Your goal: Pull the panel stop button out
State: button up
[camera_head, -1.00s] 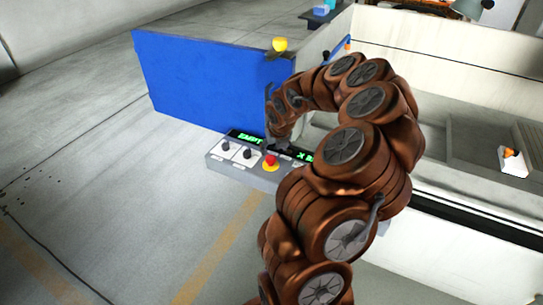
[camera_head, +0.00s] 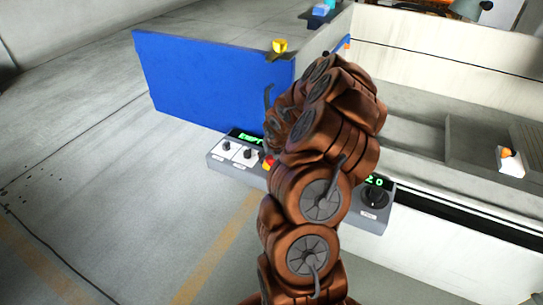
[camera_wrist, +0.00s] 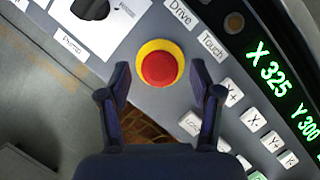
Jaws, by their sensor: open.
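The panel stop button (camera_wrist: 159,68) is a red mushroom head on a yellow ring, set in the grey control panel (camera_wrist: 206,20). In the wrist view it sits just beyond and between the two fingertips of my gripper (camera_wrist: 160,80). The fingers are open, one on each side, and no contact with the red head shows. In the head view the stop button (camera_head: 268,163) is partly covered by my arm, with only its left part showing. My gripper is mostly hidden there, with a dark finger tip seen above the panel.
White jog keys (camera_wrist: 253,120) and a green readout (camera_wrist: 270,75) are on the other side. A blue panel (camera_head: 205,85) rises behind the controls, with a yellow-topped item (camera_head: 280,46) at its corner. Floor at left is clear.

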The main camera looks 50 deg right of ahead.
jog(key=shift+c, duration=0.3)
grip_shut()
dwell(0.4)
